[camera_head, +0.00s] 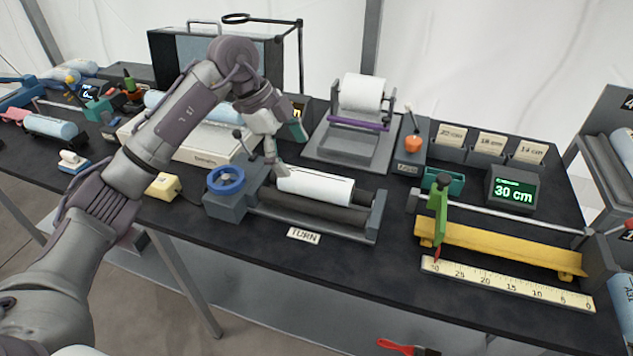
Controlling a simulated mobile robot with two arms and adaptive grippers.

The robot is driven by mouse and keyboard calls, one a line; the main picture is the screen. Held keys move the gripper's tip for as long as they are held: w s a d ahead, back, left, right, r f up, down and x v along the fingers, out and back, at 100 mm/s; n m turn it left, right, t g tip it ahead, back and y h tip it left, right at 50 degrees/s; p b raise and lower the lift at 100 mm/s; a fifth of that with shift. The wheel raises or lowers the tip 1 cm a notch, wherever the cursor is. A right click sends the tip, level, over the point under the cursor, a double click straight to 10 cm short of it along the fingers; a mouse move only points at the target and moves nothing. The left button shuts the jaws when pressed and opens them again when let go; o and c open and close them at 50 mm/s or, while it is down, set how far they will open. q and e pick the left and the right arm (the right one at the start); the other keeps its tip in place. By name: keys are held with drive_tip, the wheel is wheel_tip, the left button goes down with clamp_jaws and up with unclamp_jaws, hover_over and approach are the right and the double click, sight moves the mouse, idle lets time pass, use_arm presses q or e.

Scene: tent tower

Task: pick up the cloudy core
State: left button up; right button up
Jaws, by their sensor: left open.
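A white cylinder (318,186) lies on the dark rollers of a turning stand (375,218) with a blue handwheel. It may be the cloudy core, but no label confirms this. My left gripper (272,158) is open at the left end of this cylinder, pointing down. Its fingers partly overlap the end in the picture, and I cannot tell whether they touch it. My right gripper is not in view.
A "TURN" label (303,236) lies before the stand. Behind it stands a paper-roll holder (363,145). A yellow bar (490,245), a ruler (505,285) and a "30 cm" display (513,190) are at right. Pale blue cylinders (50,127) lie at left.

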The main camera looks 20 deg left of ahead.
sight(311, 175)
use_arm(q)
drive_tip(key=x, duration=0.3)
drive_tip(key=shift+w+d+f, duration=0.1)
drive_tip(key=shift+d+f, duration=0.05)
drive_tip(key=shift+f, duration=0.15)
drive_tip(key=shift+w+d+f+p, duration=0.1)
drive_tip(key=shift+d+f+p, duration=0.2)
drive_tip(key=shift+f+p, duration=0.15)
drive_tip(key=x, duration=0.3)
drive_tip(key=shift+w+d+f+p, duration=0.2)
drive_tip(key=shift+w+p, duration=0.2)
drive_tip(key=shift+d+f, duration=0.1)
drive_tip(key=shift+f, duration=0.25)
drive_tip(key=shift+c, duration=0.3)
drive_tip(key=c, duration=1.3)
drive_tip(key=shift+r, duration=0.1)
drive_tip(key=shift+c, duration=1.3)
